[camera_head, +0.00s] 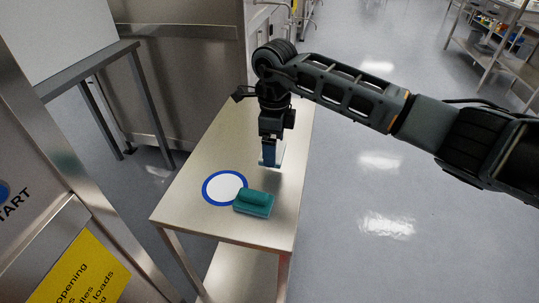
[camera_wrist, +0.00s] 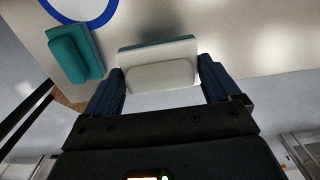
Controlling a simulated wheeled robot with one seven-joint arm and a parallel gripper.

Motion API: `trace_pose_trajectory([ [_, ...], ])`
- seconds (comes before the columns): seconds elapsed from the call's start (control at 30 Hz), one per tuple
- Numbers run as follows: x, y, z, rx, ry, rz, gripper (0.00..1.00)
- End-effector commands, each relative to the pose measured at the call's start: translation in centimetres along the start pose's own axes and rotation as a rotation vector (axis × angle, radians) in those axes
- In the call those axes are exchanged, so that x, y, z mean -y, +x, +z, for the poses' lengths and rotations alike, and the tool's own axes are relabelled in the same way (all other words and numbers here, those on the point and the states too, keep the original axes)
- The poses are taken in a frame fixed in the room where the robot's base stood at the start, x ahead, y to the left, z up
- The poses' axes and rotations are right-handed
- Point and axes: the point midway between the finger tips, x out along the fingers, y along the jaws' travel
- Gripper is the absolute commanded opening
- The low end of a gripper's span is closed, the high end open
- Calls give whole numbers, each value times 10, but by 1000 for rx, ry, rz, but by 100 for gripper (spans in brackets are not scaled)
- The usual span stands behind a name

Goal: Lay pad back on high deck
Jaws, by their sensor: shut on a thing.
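My gripper (camera_head: 270,153) points down over the right side of the steel table (camera_head: 190,208). It is shut on a pale pad (camera_wrist: 158,76) with a rounded grip, which shows between the two fingers in the wrist view. In the head view the pad is mostly hidden by the fingers. I cannot tell whether it touches the tabletop or hangs just above it. A teal pad (camera_head: 253,203) with a similar grip lies on the table nearer the front, apart from my gripper. It also shows at the upper left of the wrist view (camera_wrist: 72,54).
A white disc with a blue ring (camera_head: 225,188) is marked on the tabletop, beside the teal pad and empty. A grey stand (camera_head: 95,67) is at the left, and a steel cabinet with a yellow sign (camera_head: 82,272) is at the front left.

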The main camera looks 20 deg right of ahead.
Motion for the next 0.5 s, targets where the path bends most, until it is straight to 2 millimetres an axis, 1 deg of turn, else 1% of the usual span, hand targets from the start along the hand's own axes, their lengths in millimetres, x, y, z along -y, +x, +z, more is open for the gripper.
trace_pose_trajectory([
  [0.03,1,3,5,-2,1,1,66],
  [0.1,2,6,10,-1,0,1,66],
  [0.27,3,14,12,0,0,1,66],
  [0.5,2,45,11,-1,1,3,66],
])
